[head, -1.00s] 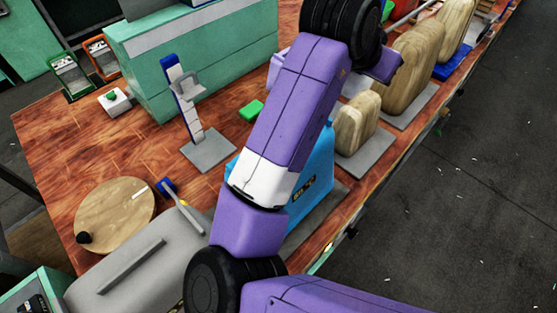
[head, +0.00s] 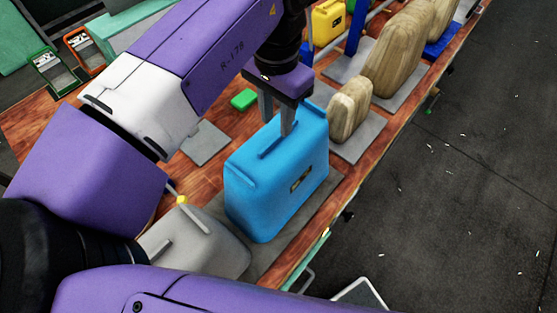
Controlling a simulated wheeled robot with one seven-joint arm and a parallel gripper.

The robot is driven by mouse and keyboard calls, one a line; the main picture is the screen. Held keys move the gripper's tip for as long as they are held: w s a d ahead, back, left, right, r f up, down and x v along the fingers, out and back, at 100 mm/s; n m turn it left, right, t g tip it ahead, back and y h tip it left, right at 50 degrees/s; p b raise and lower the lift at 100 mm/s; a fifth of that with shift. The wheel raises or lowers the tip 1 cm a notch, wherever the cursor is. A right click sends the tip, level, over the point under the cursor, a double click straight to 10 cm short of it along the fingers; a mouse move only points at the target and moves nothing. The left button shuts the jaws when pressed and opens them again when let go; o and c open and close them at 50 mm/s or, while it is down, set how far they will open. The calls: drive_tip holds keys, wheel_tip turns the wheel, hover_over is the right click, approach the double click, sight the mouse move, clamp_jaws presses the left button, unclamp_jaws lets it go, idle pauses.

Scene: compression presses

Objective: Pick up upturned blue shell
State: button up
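The blue shell (head: 275,180) stands on a grey mat (head: 285,238) in the middle of the head view. It is a box-like case with a raised bar (head: 268,147) along its top and a small dark label on its front face. My gripper (head: 277,122) is directly over its top, pointing down. The two grey fingers are apart, with the far part of the bar between or just behind them. Whether they touch the shell cannot be told. Part of the top is hidden by the fingers.
A grey shell (head: 200,245) sits close at the lower left. Tan wooden-looking forms (head: 349,108) stand on grey plates behind to the right. A green block (head: 244,99) lies left of my gripper. A yellow case (head: 327,22) is at the back. The table edge drops to dark floor at right.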

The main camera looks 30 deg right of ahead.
sight(279, 167)
drive_tip(key=shift+s+d+f+p, duration=0.15)
drive_tip(key=shift+f+p, duration=0.35)
drive_tip(key=shift+f, duration=1.6)
clamp_jaws()
